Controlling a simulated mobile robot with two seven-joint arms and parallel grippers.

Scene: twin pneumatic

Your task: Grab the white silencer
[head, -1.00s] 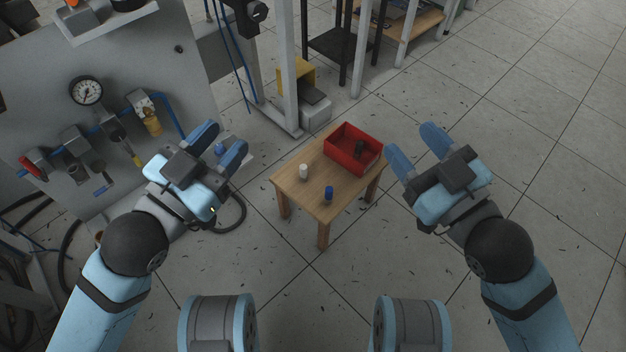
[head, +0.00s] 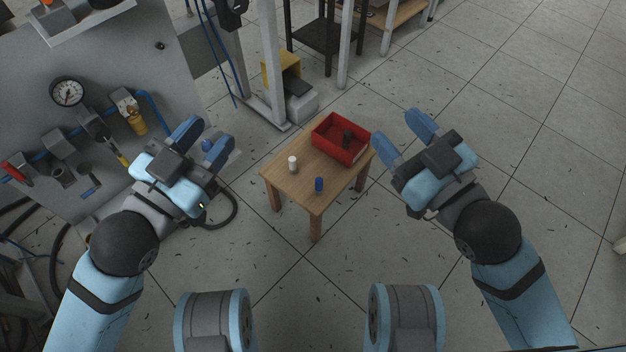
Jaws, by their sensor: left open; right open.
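The white silencer (head: 293,164) is a small pale cylinder standing upright on the left part of a low wooden table (head: 318,186). My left gripper (head: 207,148) is open and empty, to the left of the table and apart from the silencer. My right gripper (head: 398,138) is open and empty, to the right of the table. Nothing hides the silencer in the head view.
A blue cylinder (head: 319,185) stands near the table's front edge. A red bin (head: 326,147) with a dark item inside sits at the table's back. A grey panel (head: 110,50) with a gauge (head: 67,92), valves and hoses stands at left. The floor at right is clear.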

